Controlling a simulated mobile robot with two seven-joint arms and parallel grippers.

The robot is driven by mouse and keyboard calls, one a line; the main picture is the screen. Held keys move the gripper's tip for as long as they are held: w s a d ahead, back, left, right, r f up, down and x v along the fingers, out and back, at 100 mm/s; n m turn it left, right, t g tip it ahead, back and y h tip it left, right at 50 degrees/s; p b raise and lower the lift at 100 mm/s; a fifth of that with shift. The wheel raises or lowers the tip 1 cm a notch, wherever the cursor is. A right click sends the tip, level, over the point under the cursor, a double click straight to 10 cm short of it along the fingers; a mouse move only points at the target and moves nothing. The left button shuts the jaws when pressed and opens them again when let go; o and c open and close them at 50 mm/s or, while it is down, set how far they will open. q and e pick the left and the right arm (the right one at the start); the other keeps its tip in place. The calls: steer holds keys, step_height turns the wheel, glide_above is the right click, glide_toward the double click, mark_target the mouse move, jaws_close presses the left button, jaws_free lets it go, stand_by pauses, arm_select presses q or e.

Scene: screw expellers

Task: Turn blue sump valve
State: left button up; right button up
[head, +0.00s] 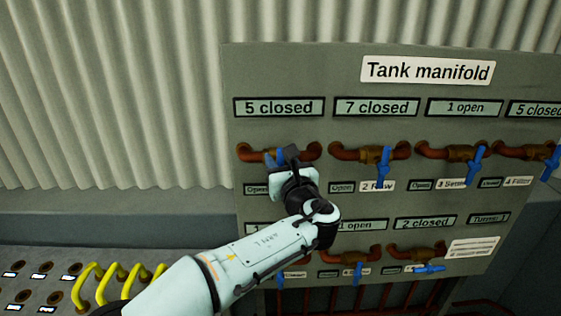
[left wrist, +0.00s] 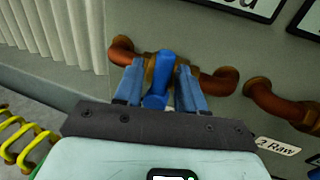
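My left gripper (head: 290,155) is at the top-left valve of the Tank manifold panel. In the left wrist view, the two fingers of the left gripper (left wrist: 159,86) stand on either side of that valve's blue handle (left wrist: 160,75). Narrow gaps show beside the handle, so the gripper looks open around it. The handle points down toward the gripper palm, and its lower end is close to the palm. In the head view only a small part of this blue handle (head: 271,156) shows. The valve's name label is mostly hidden, so I cannot read "sump". My right gripper is not in view.
More blue-handled valves share the panel (head: 300,75), including 2 Raw (head: 383,165) to the right and a lower row partly behind my arm. The lower-right handle (head: 430,268) lies horizontal. Yellow coiled hoses (head: 120,278) sit at lower left. A corrugated wall stands behind.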

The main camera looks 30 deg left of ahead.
arm_select(q)
jaws_close()
steer(key=shift+a+n, duration=0.1)
steer(key=shift+n, duration=0.2)
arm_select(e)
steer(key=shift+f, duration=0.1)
arm_select(q)
steer(key=n, duration=0.1)
steer(key=n+h, duration=0.1)
steer(key=shift+s+a+f+n+b, duration=0.15)
steer(key=shift+s+a+n+b, duration=0.1)
steer(key=shift+n+b, duration=0.1)
steer(key=n+h+b, duration=0.1)
steer(key=n, duration=0.1)
steer(key=n+b, duration=0.1)
steer(key=n, duration=0.1)
steer(key=a+f+n+h+b, duration=0.1)
steer(key=n, duration=0.2)
steer(key=shift+s+h, duration=0.25)
steer(key=shift+h, duration=0.05)
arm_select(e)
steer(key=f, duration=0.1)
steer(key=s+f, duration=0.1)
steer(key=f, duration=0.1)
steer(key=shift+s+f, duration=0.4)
arm_select(q)
jaws_free()
